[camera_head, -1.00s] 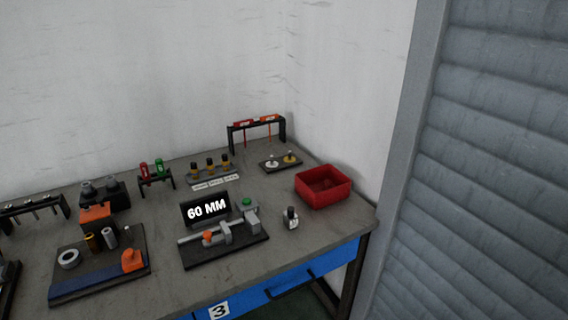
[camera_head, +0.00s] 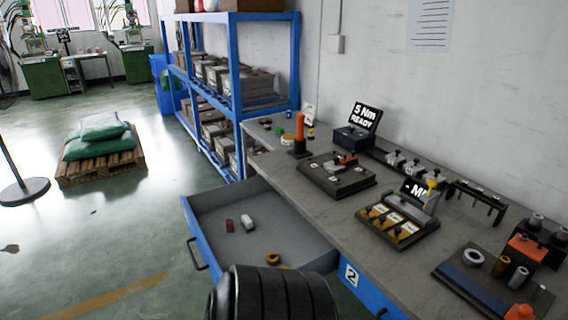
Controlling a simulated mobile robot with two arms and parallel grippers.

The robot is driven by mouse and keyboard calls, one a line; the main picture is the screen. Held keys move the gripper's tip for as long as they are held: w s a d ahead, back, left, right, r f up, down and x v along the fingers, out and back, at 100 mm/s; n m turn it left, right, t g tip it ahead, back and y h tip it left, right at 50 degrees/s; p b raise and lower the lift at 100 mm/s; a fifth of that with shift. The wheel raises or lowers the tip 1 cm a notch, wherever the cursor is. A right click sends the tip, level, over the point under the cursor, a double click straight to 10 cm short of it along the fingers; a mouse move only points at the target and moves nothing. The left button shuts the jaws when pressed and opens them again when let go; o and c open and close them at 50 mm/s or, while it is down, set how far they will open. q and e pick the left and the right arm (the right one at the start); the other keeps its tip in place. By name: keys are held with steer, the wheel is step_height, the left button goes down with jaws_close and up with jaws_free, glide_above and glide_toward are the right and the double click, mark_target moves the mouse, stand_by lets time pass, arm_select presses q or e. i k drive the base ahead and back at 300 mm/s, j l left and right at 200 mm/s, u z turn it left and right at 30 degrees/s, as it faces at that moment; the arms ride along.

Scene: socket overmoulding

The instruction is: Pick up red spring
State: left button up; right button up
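A small red cylindrical piece (camera_head: 229,225) lies in the open drawer (camera_head: 205,205), next to a white piece (camera_head: 247,222). It may be the red spring, but it is too small to make out coils. A yellow ring-like piece (camera_head: 273,258) lies nearer the drawer's front right. Neither gripper's fingers show. A dark ribbed part, which looks like one of my arm links, covers the bottom middle and hides some of the drawer's near end.
The workbench (camera_head: 300,205) holds a fixture with an orange-handled tool (camera_head: 300,128), a "5 Nm READY" display (camera_head: 365,116) and a tray of yellow blocks (camera_head: 398,225). A blue shelf rack (camera_head: 238,65) stands behind. A pallet with green sacks (camera_head: 100,140) is on the floor at left.

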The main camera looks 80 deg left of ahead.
mark_target(230, 226)
steer(key=u, duration=3.05)
